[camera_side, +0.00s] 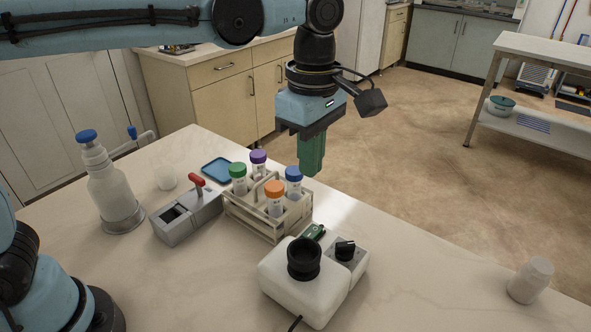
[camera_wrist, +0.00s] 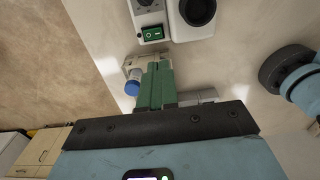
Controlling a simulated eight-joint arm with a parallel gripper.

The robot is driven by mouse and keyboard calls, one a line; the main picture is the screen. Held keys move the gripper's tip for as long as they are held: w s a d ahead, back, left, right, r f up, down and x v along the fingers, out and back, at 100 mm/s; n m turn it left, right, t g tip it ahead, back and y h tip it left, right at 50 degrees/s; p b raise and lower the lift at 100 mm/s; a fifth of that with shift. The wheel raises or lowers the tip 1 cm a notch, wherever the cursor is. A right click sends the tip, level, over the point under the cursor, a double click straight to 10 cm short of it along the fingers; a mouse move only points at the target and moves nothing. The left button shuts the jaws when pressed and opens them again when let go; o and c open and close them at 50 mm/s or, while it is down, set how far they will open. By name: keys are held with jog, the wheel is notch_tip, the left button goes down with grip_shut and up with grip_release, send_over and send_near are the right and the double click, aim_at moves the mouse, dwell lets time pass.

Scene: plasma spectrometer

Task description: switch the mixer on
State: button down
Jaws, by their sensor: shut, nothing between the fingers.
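The mixer (camera_side: 300,290) is a white box with a black cup on top, at the front of the table in the side view. Beside the cup sit a black knob (camera_side: 345,250) and a green rocker switch (camera_side: 314,232). In the wrist view the mixer (camera_wrist: 192,33) is at the top edge, with the green switch (camera_wrist: 153,33) facing the camera. My gripper (camera_side: 312,172) has green fingers, pointing down and shut, empty, above and behind the tube rack. In the wrist view my gripper (camera_wrist: 157,68) is below the switch, apart from it. Which way the switch is set is unclear.
A tube rack (camera_side: 262,228) with several capped tubes stands just behind the mixer, close to my gripper. A grey device with a red lever (camera_side: 188,218), a wash bottle (camera_side: 112,190) and a blue tray (camera_side: 217,170) are left.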

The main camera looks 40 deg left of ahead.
aim_at(308, 236)
notch_tip(308, 236, down, 14)
jog(key=shift+r, duration=0.1)
dwell(0.9)
jog(key=shift+s+f, duration=0.15)
jog(key=shift+f, duration=0.15)
dwell(0.3)
jog(key=shift+w+r, duration=0.3)
jog(key=shift+w, duration=0.55)
jog(key=shift+r, duration=0.15)
